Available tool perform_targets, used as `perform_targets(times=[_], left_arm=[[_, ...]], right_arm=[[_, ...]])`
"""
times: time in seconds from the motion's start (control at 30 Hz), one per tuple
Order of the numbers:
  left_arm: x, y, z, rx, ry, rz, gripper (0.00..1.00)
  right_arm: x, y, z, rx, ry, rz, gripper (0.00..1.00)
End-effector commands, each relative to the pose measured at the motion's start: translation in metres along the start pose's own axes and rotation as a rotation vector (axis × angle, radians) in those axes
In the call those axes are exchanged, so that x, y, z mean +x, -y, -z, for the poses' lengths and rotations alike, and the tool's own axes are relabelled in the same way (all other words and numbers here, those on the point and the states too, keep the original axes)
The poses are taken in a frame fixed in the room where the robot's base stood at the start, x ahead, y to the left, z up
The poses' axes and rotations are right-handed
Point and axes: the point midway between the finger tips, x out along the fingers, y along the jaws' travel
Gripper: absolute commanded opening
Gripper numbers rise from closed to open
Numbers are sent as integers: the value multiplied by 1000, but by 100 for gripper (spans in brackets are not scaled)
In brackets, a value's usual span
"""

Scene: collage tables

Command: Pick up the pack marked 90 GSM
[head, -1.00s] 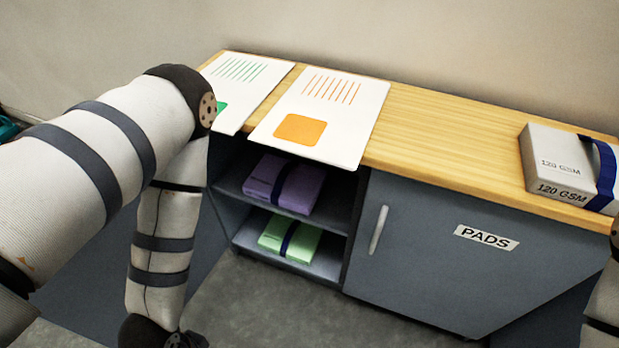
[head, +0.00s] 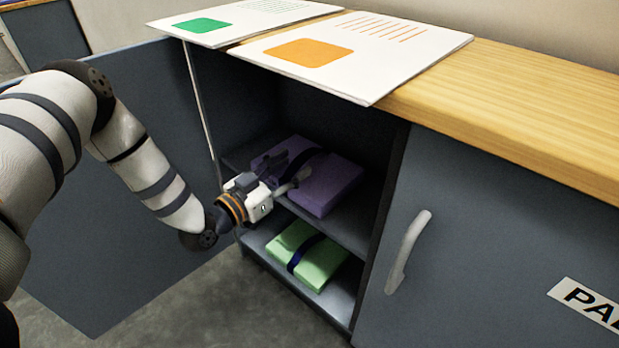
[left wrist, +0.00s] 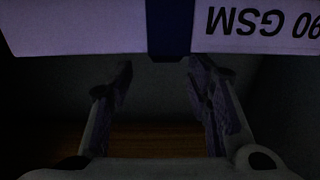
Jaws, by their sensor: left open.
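The purple pack (head: 335,186) with a dark blue band lies on the upper shelf (head: 350,228) of the open cabinet. In the left wrist view this pack (left wrist: 80,28) shows "90 GSM" upside down, with the blue band at the middle. My left gripper (head: 289,168) is open at the near left side of the pack. In the left wrist view its two fingers (left wrist: 160,72) are spread apart just short of the pack's face, with the band between their tips. Nothing is between the fingers. My right gripper is out of view.
A green pack (head: 322,262) with a blue band lies on the lower shelf. The open cabinet door (head: 120,240) stands at the left. A closed door with a handle (head: 407,252) is at the right. Two sheets lie on the wooden top, the orange one (head: 350,75) overhanging.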

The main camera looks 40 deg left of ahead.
Motion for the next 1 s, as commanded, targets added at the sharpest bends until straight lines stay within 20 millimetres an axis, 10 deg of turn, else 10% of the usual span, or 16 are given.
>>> perform_targets(times=[0.33, 0.6, 0.8, 1.0], left_arm=[[55, 7, -6, -2, 4, 0, 45], [62, 6, -2, -2, 4, 0, 45], [62, 6, -2, -2, 5, 0, 2], [63, 6, 0, -2, -3, 0, 0]], right_arm=[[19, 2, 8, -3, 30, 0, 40], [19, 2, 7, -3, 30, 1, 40], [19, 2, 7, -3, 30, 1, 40], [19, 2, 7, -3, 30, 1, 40]])
